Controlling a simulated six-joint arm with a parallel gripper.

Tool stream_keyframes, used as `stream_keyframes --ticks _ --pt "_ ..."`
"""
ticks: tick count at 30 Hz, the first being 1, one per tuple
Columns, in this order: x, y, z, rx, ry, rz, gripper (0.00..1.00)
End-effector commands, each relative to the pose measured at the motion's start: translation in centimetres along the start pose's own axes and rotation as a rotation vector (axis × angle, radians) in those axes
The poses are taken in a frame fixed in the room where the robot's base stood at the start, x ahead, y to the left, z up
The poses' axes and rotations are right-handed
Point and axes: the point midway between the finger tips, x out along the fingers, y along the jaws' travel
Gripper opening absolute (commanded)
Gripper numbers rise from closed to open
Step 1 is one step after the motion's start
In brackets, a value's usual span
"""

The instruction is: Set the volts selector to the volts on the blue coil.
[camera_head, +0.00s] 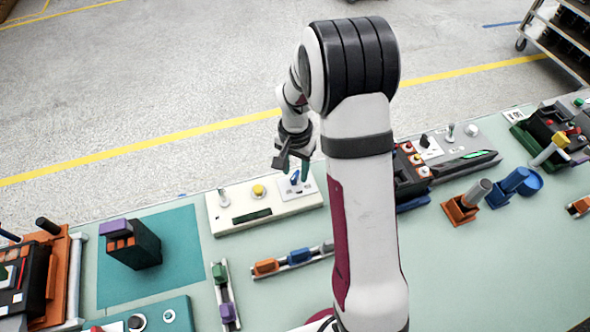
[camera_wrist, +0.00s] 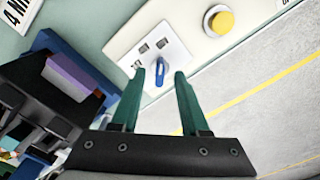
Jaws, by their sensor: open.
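The selector is a blue knob (camera_head: 295,177) on a light plate at the right end of a cream panel (camera_head: 235,221). In the wrist view the blue knob (camera_wrist: 160,69) shows between my fingertips, with small dark-marked windows around it, too small to read. My gripper (camera_head: 293,168) is open just above the knob, its green fingers (camera_wrist: 160,74) on either side of it in that view. I cannot tell whether they touch it. A blue block (camera_head: 299,256), possibly the blue coil, sits on a short rail beside an orange block (camera_head: 265,267). No volts number is readable on it.
The cream panel also has a yellow button (camera_head: 258,190), a small lever and a dark display. Orange and blue holders (camera_head: 458,209) stand at right. My arm hides the bench's middle.

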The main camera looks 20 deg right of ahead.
Motion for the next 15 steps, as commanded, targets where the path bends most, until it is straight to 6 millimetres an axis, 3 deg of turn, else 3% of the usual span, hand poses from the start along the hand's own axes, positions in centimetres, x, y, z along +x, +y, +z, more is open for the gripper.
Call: stream_keyframes --ticks 4,12,15 --pt "1.12 0.01 0.02 0.000 0.000 0.000 0.45" --pt "1.28 0.01 0.02 0.001 0.000 0.000 0.45" --pt "1.27 0.01 0.02 0.000 0.000 0.000 0.27"
